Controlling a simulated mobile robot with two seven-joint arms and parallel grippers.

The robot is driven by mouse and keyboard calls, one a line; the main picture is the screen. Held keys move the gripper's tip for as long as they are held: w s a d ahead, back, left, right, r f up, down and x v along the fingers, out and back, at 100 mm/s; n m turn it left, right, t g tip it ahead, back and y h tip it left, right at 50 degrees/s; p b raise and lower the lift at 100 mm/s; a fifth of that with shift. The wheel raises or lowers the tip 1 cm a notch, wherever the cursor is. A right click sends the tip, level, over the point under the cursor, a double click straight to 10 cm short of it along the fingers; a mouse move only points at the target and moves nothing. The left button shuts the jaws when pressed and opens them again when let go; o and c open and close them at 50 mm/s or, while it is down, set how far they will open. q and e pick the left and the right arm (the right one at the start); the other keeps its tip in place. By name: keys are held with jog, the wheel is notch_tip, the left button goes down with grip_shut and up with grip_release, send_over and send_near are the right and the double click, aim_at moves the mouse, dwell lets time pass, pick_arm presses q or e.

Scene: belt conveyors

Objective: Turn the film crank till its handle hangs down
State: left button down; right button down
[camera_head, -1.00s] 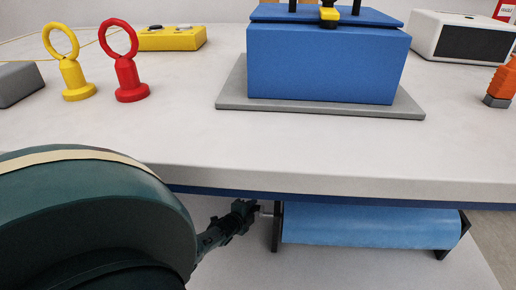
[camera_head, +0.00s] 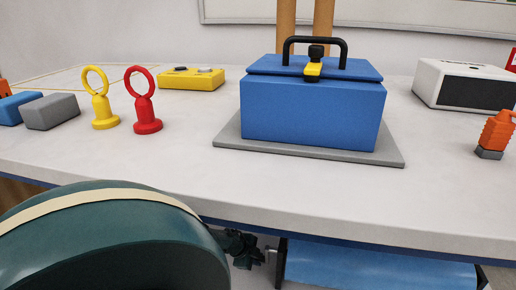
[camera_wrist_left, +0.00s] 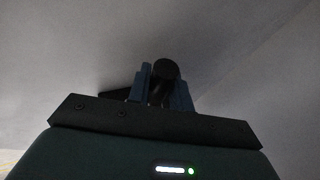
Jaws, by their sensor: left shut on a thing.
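The blue film roll (camera_head: 375,266) hangs in a dark bracket below the table's front edge, its lower part cut off by the picture. My left gripper (camera_head: 258,256) is at the roll's left end, by the crank side, partly hidden by my own arm. In the left wrist view, the blue fingers of my left gripper (camera_wrist_left: 163,92) are shut on a dark round-ended crank handle (camera_wrist_left: 166,69). The rest of the crank is mostly hidden, so I cannot tell the handle's angle. My right gripper is not in view.
The table (camera_head: 300,195) overhangs the roll. On it stand a blue toolbox (camera_head: 312,115) on a grey mat (camera_head: 225,133), yellow (camera_head: 104,112) and red (camera_head: 147,116) ring-topped pieces, a yellow box (camera_head: 190,79), a white device (camera_head: 465,85) and an orange piece (camera_head: 496,132).

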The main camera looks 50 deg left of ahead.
pick_arm(q)
jog(key=shift+s+d+f+g+h, duration=0.1)
jog(key=shift+s+d+g+h, duration=0.1)
jog(key=shift+s+g+h, duration=0.1)
jog(key=shift+s+d+g, duration=0.2)
jog(key=shift+g, duration=0.2)
jog(key=shift+h, duration=0.3)
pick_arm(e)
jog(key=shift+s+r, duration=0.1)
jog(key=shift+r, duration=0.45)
pick_arm(q)
jog(key=shift+d, duration=0.1)
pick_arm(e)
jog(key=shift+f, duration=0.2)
pick_arm(q)
jog(key=c, duration=1.3)
grip_release()
jog(key=shift+o, duration=0.2)
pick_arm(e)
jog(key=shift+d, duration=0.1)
